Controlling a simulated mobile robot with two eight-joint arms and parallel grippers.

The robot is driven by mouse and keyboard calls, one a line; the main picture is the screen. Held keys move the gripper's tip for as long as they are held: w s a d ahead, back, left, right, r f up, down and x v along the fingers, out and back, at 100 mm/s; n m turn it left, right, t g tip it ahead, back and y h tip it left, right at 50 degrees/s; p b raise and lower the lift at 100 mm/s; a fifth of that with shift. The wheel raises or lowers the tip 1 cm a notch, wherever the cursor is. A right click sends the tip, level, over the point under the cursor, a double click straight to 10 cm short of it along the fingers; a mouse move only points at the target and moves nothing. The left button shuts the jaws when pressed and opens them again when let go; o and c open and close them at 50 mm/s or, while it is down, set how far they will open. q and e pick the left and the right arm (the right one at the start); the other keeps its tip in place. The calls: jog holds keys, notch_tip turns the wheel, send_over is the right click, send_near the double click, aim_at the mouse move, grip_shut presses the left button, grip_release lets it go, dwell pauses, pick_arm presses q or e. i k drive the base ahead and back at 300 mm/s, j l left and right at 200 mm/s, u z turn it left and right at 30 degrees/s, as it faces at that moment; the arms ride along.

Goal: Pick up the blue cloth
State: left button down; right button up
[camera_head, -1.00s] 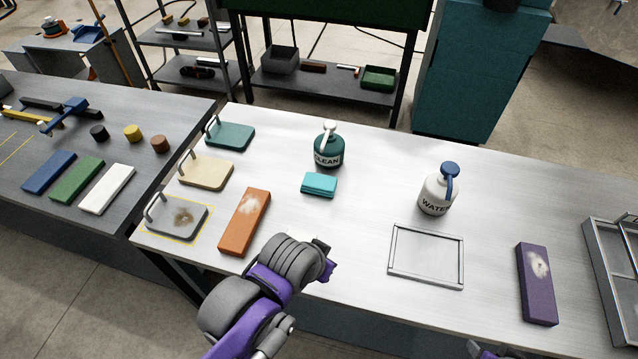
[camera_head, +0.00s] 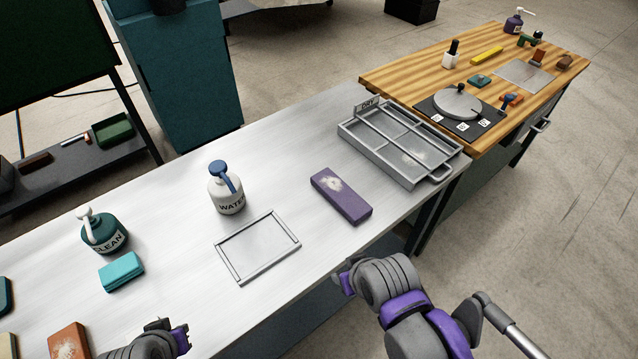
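The folded cyan-blue cloth (camera_head: 121,271) lies on the white table, left of the middle, just in front of the green CLEAN bottle (camera_head: 103,232). My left gripper (camera_head: 180,338) is at the bottom left, in front of the cloth and to its right, apart from it. My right gripper (camera_head: 342,279) is near the table's front edge, in front of the metal frame and the purple block. The fingers of both grippers are too small and turned away to show whether they are open. I see nothing held in either.
A white WATER bottle (camera_head: 227,189), an empty metal frame (camera_head: 257,247), a purple block (camera_head: 341,195) and a divided metal tray (camera_head: 399,146) stand on the table. An orange block (camera_head: 68,344) is at lower left. A wooden table (camera_head: 420,72) stands at the right.

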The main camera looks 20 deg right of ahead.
aim_at(118, 272)
jog(key=i+l+u, duration=0.5)
jog(key=u, duration=0.25)
jog(key=l, duration=0.1)
